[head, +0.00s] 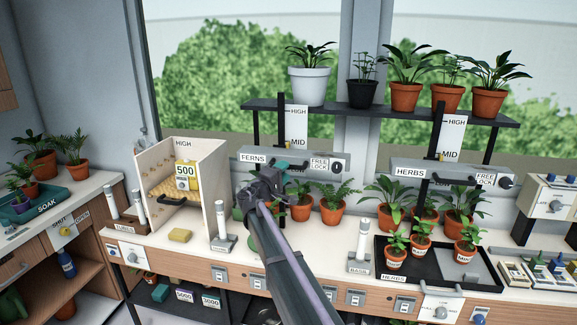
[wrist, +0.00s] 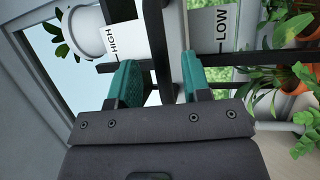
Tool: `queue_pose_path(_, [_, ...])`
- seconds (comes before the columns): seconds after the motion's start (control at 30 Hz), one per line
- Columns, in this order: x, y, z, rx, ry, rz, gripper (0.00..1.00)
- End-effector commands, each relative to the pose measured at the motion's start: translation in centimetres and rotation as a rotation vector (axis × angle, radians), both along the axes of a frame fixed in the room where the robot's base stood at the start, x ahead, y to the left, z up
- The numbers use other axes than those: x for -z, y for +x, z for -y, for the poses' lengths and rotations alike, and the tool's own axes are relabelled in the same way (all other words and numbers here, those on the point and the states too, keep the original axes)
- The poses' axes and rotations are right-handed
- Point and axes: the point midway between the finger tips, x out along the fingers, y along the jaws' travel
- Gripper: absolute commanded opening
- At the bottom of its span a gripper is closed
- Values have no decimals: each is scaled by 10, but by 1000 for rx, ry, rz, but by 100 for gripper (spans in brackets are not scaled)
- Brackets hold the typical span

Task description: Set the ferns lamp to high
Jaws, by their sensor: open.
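The ferns lamp (head: 300,158) is a grey bar under the shelf in the head view, with a FERNS label (head: 253,158) and a FREE/LOCK knob (head: 338,167) at its right end. Its scale (head: 298,125) reads HIGH at the top and MID just above the bar. My gripper (head: 281,167) is in front of the lamp's left half and hides its handle there. In the wrist view, my gripper (wrist: 160,62) is open, with teal fingers apart on either side of dark and grey bars. HIGH (wrist: 114,42) shows left and LOW (wrist: 222,30) right. I cannot tell whether the fingers touch anything.
The herbs lamp (head: 400,168) hangs to the right. Potted plants stand on the shelf (head: 380,113) above and on the bench below. A white-walled box (head: 214,185) marked HIGH stands left, with a yellow sponge (head: 180,235) in front. A black tray (head: 383,262) holds pots at right.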

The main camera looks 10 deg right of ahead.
Motion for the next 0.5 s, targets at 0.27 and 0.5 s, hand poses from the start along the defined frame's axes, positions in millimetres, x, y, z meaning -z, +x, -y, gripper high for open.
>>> queue_pose_path(0.27, [-6,24,25,1,1,1,44])
queue_pose_path(0.5, [-6,24,25,1,1,1,41])
